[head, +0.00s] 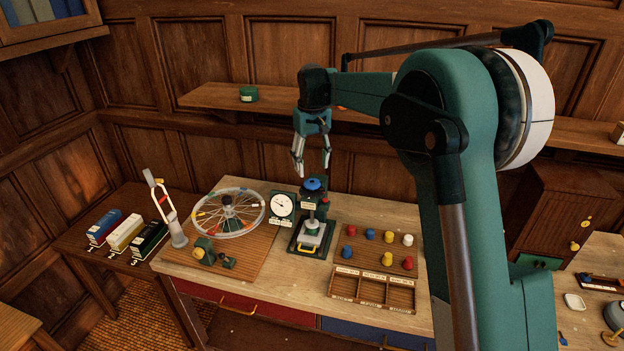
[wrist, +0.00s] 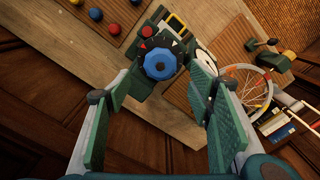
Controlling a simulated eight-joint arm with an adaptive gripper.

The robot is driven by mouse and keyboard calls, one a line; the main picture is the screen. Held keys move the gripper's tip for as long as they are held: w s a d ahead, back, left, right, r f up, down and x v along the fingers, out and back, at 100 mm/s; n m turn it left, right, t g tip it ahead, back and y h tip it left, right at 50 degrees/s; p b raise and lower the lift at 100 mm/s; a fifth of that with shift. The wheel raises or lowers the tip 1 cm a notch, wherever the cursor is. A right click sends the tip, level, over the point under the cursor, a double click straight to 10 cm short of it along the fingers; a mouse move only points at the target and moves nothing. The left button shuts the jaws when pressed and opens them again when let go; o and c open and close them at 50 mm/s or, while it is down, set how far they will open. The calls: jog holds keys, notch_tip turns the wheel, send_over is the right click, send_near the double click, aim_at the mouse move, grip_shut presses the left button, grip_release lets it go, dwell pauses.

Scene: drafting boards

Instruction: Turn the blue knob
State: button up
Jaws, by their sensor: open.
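The blue knob (head: 314,185) sits on top of a small dark green press-like device (head: 313,232) on the workbench. In the wrist view the blue knob (wrist: 160,63) is a scalloped disc on a dark round base with small red and white marks. My gripper (head: 312,172) points down just above the knob in the head view. In the wrist view my gripper (wrist: 155,105) is open and empty, its two fingers spread to the left and right of the knob. The knob shows between the fingertips; I cannot tell whether they reach its height.
A white dial gauge (head: 282,206) stands close left of the device, with a spoked wheel (head: 229,212) beyond it. Several coloured pegs (head: 388,237) and a sectioned wooden tray (head: 372,276) lie to the right. A wall shelf (head: 215,97) runs behind my gripper.

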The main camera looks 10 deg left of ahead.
aim_at(312, 182)
jog(key=shift+f, duration=3.15)
jog(key=c, duration=0.9)
